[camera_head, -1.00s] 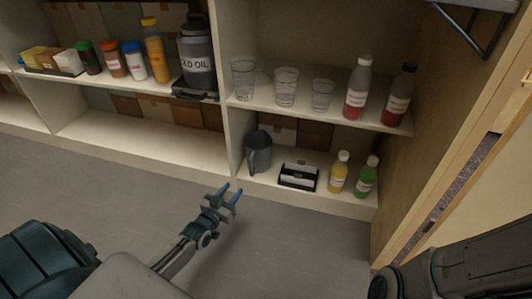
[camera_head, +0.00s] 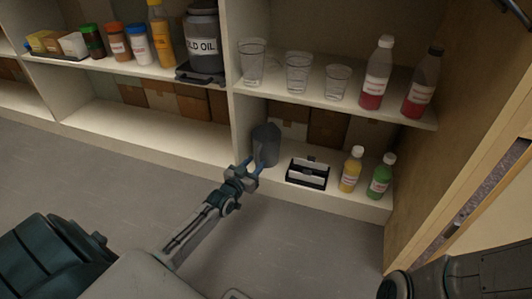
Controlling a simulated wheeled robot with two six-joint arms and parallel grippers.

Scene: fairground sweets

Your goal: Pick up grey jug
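The grey jug (camera_head: 266,142) stands upright on the lower shelf, at the left end of the right-hand bay, close to the upright divider. My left gripper (camera_head: 254,163) reaches in from the lower left. Its two blue fingers are apart, in front of the jug's lower part and overlapping it in the picture. I cannot tell whether they touch it. The jug's handle is hard to make out behind the gripper. My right gripper is out of view; only part of my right arm shows at the bottom right.
Right of the jug on the same shelf are a black and white caddy (camera_head: 307,173), a yellow bottle (camera_head: 350,171) and a green bottle (camera_head: 381,178). Above, a shelf edge (camera_head: 330,106) carries clear cups (camera_head: 299,72) and red bottles (camera_head: 376,76).

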